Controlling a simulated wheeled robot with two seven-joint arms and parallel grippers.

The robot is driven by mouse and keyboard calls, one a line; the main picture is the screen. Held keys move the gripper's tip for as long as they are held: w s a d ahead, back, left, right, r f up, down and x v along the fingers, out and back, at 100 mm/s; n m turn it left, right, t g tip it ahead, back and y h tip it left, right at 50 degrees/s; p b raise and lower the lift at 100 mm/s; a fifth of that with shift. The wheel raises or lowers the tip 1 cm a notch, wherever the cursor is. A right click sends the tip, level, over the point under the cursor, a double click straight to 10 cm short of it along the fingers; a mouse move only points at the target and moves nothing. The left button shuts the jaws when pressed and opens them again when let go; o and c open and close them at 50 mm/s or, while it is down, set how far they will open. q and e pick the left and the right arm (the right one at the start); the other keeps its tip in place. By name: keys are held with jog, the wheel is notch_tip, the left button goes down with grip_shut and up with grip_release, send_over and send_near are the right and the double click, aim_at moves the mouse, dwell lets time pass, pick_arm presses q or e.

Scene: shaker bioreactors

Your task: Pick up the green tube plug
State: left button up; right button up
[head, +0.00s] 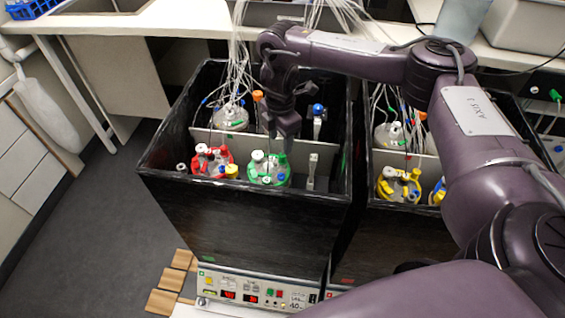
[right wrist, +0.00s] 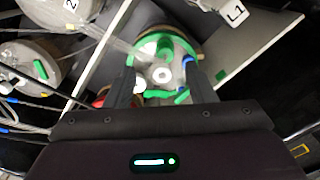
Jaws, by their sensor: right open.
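The green-capped bottle (head: 268,170) stands at the front of the left black shaker box, with several green plugs and clamps on its lid. I cannot tell which green piece is the tube plug. My right gripper (head: 287,135) is open, pointing down above the bottle, and nothing is held; it also shows in the right wrist view (right wrist: 163,80). My left gripper is out of view.
A red-capped bottle (head: 212,160) stands close to the left of the green one. Loose tubes (head: 237,70) hang into the box from above. The black box walls (head: 245,215) surround the bottles. A second box with a yellow-capped bottle (head: 398,186) is to the right.

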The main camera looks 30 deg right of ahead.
aim_at(283, 156)
jog(key=f, duration=0.5)
jog(key=f+p, duration=0.1)
jog(key=f, duration=0.1)
jog(key=shift+s+d+f, duration=0.15)
jog(key=shift+s+f, duration=0.05)
jog(key=shift+s, duration=0.1)
grip_shut()
jog(key=shift+r, duration=0.1)
